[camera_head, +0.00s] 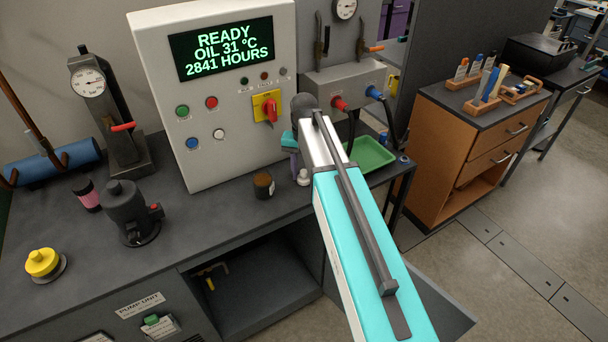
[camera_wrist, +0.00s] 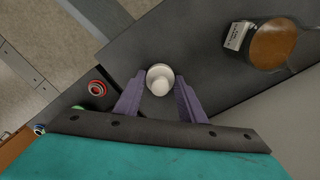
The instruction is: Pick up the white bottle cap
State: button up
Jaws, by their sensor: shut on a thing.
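The white bottle cap (camera_wrist: 160,78) sits between the fingertips of my gripper (camera_wrist: 160,92) in the wrist view. It looks like a round white disc with a paler knob. My gripper's two purple fingers are shut on it, one on each side. In the head view the white cap (camera_head: 304,177) shows small, low beside the purple fingers of my gripper (camera_head: 296,168), near the front edge of the dark bench. My arm covers part of that area. I cannot tell whether the cap still touches the bench.
A brown jar (camera_head: 264,185) stands just left of the cap; it also shows in the wrist view (camera_wrist: 272,46). A green tray (camera_head: 371,154) lies to the right, behind my arm. The control box (camera_head: 220,150) rises behind.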

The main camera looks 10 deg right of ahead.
aim_at(304, 172)
jog(key=shift+r+b, duration=0.6)
jog(key=shift+r, duration=0.75)
jog(key=shift+s+a+r, duration=0.1)
jog(key=shift+s+r, duration=0.1)
jog(key=s+a+r+b, duration=0.1)
jog(key=s+a+b, duration=0.2)
jog(key=s+a, duration=0.4)
jog(key=s, duration=0.6)
jog(key=shift+s+a+r+b, duration=0.2)
jog(key=shift+s+r+b, duration=0.1)
jog(key=shift+s+b, duration=0.1)
jog(key=shift+w+d, duration=0.1)
jog(key=shift+w, duration=0.1)
jog(key=w+d+n, duration=0.2)
jog(key=n, duration=0.1)
jog(key=w+d+f+n, duration=0.1)
jog(key=w+d+n, duration=0.1)
jog(key=w+n, duration=0.1)
jog(key=w+d+n, duration=0.2)
jog(key=w, duration=0.1)
jog(key=shift+f+n, duration=0.15)
jog(key=shift+n, duration=0.25)
jog(key=shift+w+d+f+n, duration=0.15)
jog(key=shift+w+d+n, duration=0.55)
jog(key=shift+n, duration=0.2)
jog(key=shift+s, duration=0.1)
